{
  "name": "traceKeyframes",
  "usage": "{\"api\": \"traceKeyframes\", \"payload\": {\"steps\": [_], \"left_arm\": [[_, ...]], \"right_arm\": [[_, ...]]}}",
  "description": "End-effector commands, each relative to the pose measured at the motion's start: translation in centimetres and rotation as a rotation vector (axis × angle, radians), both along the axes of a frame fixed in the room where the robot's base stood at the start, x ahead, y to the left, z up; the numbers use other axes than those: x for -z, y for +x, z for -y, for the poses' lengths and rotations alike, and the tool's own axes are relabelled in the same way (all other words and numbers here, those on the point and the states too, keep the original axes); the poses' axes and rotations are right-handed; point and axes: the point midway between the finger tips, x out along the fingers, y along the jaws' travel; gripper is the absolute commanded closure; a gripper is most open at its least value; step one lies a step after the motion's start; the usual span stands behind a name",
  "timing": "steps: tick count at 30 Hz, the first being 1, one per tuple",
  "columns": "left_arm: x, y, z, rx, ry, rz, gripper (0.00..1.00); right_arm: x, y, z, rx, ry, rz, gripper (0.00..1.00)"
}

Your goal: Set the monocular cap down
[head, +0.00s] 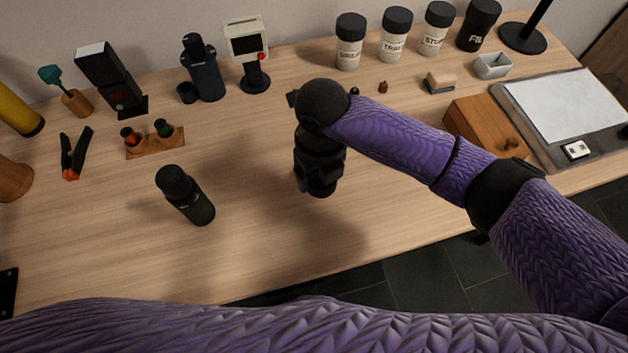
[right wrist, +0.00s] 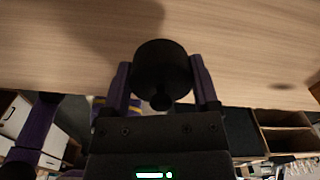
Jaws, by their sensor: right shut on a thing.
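The monocular cap, a round black disc-like piece (right wrist: 161,66), sits between the two fingers of my right gripper (right wrist: 160,85) in the right wrist view. The gripper is shut on it, above the wooden table. In the head view my right gripper (head: 318,188) points down over the middle of the table, and the cap is hidden by the hand. My left gripper is not in view.
The wooden table (head: 250,215) is bare between the cylinder and my right gripper. A small wooden rack (head: 155,146) and pliers (head: 75,155) lie at the left. Several lidded jars (head: 395,38) line the back. A wooden box (head: 485,125) and a board (head: 565,105) are at the right.

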Motion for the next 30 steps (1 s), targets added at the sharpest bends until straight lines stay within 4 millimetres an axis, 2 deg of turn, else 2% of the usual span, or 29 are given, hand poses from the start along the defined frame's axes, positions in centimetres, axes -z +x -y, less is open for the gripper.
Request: {"api": "traceKeyframes", "payload": {"steps": [3,6,16,17,19,26,29,30], "left_arm": [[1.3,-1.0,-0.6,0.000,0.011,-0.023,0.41],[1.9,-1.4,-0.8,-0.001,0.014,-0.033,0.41],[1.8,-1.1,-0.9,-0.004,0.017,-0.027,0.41],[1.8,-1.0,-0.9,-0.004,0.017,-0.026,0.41],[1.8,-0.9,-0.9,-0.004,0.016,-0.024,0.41],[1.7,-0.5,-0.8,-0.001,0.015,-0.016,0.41],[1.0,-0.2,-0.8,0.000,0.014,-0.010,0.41],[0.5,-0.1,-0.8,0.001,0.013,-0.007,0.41]], "right_arm": [[2.9,0.0,0.0,0.001,-0.001,-0.003,0.86],[4.5,0.0,0.0,0.002,-0.001,-0.001,0.86],[4.6,0.0,0.1,0.002,-0.002,0.001,0.86],[4.5,0.0,0.1,0.002,-0.001,0.002,0.17],[4.4,0.0,0.1,0.002,-0.001,0.002,0.02],[4.3,0.0,0.0,0.002,0.000,0.001,0.00],[2.9,0.1,0.0,0.001,0.001,0.004,0.00],[1.8,0.1,0.0,0.001,0.001,0.004,0.00]]}}
